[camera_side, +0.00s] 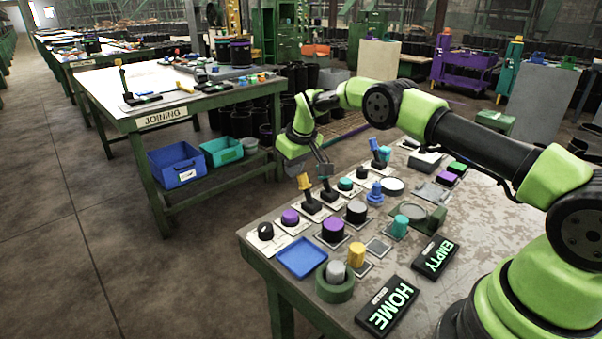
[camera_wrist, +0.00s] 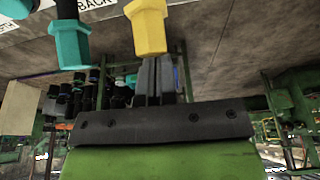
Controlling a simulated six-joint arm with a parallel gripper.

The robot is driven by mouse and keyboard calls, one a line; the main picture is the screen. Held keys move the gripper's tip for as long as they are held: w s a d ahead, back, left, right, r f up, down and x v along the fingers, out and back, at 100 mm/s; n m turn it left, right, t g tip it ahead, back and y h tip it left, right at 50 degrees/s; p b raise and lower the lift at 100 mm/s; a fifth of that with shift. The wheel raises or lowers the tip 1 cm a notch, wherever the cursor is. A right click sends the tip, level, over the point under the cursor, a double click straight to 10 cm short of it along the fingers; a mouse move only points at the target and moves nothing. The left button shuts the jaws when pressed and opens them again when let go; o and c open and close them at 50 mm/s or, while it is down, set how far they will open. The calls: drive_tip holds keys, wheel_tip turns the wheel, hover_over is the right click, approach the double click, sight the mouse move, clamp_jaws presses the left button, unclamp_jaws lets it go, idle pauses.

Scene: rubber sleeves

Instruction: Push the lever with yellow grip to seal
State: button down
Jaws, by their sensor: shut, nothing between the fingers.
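The lever with the yellow grip (camera_side: 304,182) stands on a dark base near the far edge of the table, tilted slightly. Its yellow grip (camera_wrist: 148,27) is also large in the wrist view, at the top centre. My gripper (camera_side: 323,169) is shut and empty, pointing down just to the right of the yellow grip in the side view. In the wrist view its fingertips (camera_wrist: 154,60) lie just below the yellow grip; I cannot tell whether they touch it. A lever with a teal grip (camera_wrist: 70,45) stands to the left in the wrist view.
Purple knobs (camera_side: 290,216), a blue lever (camera_side: 374,146) and a blue tray (camera_side: 302,257) crowd the table. HOME (camera_side: 388,306) and EMPTY (camera_side: 435,256) plates lie nearer my base.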

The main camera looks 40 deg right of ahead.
sight(305, 187)
drive_tip(key=shift+f, duration=0.3)
drive_tip(key=shift+s, duration=1.5)
idle(0.4)
